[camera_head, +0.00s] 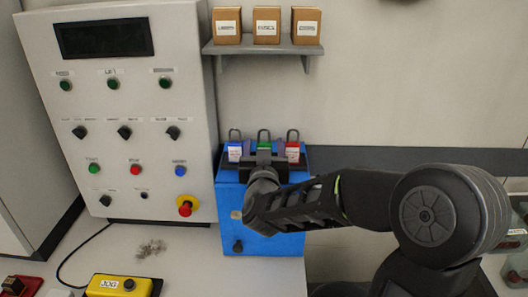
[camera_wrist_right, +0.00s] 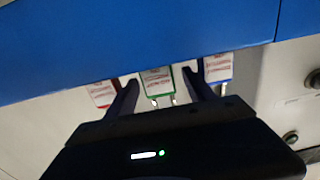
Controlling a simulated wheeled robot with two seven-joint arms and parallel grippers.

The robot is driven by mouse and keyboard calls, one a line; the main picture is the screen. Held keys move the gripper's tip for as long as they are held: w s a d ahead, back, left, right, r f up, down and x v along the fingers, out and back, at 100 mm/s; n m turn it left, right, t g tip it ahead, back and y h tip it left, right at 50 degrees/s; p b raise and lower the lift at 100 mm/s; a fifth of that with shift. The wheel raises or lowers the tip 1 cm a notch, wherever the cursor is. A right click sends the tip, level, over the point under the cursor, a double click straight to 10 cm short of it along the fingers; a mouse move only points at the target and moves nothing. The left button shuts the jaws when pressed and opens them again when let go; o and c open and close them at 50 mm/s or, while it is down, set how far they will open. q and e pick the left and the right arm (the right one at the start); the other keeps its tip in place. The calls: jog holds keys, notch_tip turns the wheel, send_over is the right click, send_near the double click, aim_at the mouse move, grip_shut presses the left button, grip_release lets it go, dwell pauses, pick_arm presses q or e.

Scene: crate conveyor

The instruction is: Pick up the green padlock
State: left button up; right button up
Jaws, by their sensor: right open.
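The green padlock (camera_head: 264,145) stands in the middle of a row of three on top of the blue box (camera_head: 229,200), with its shackle up. It also shows in the wrist view (camera_wrist_right: 158,84), with a white label and green edges. My right gripper (camera_head: 265,151) is open at the row. In the wrist view its fingers (camera_wrist_right: 160,80) lie one on each side of the green padlock, with gaps visible. The blue padlock (camera_head: 234,153) is left of it and the red padlock (camera_head: 293,153) right of it in the head view. My left gripper is not in view.
The red padlock (camera_wrist_right: 102,95) and blue padlock (camera_wrist_right: 218,69) sit close outside the fingers. A control panel (camera_head: 120,130) stands to the left. A shelf (camera_head: 262,48) with three small boxes hangs above. A yellow JOG pendant (camera_head: 118,285) lies on the table.

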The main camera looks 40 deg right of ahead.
jog(key=x, duration=0.3)
jog(key=shift+a, duration=0.1)
dwell(0.4)
grip_shut()
dwell(0.5)
